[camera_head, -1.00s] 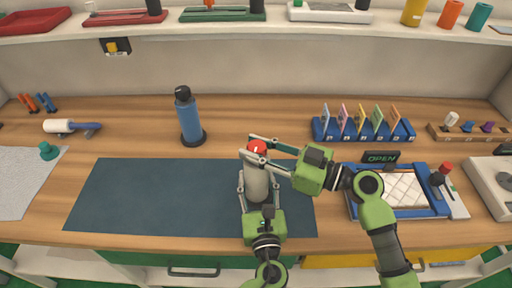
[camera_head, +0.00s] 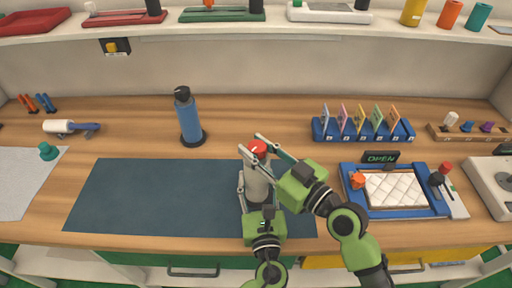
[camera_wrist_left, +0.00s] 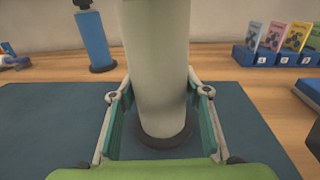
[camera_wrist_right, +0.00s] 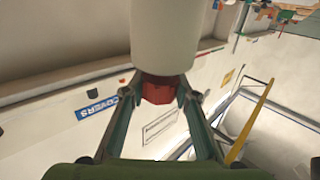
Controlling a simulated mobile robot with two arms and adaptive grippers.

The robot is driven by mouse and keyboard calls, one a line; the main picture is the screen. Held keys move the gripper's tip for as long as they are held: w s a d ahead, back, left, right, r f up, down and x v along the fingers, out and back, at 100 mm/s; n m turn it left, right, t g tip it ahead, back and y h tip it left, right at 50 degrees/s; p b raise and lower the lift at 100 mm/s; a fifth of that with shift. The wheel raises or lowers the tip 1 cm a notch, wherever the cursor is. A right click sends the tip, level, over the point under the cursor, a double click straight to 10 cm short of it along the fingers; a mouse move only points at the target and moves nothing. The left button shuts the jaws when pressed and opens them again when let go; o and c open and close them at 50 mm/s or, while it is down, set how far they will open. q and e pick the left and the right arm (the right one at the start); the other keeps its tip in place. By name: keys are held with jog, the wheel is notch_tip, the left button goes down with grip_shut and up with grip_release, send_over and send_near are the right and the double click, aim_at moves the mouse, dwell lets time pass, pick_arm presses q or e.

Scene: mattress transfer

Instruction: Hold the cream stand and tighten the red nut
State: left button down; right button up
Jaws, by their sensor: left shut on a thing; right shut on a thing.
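The cream stand (camera_head: 257,184) stands upright on the dark blue mat, and its column fills the middle of the left wrist view (camera_wrist_left: 157,70). My left gripper (camera_head: 257,196) is shut around the lower part of the stand, with one finger on each side. The red nut (camera_head: 257,148) is at the top of the stand. My right gripper (camera_head: 259,149) is shut on the nut from the right. In the right wrist view the nut (camera_wrist_right: 159,90) sits between the fingertips, against the cream column. The fingers partly hide the nut in the head view.
A blue bottle (camera_head: 189,118) stands behind the mat (camera_head: 150,195). A blue card rack (camera_head: 363,131) is at the back right. A blue tray (camera_head: 413,211) with a white quilted pad and an orange piece (camera_head: 357,181) lies at the right. The mat's left part is clear.

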jog(key=shift+f, duration=0.1)
jog(key=o, duration=1.1)
jog(key=v, duration=1.2)
jog(key=shift+w+d, duration=0.1)
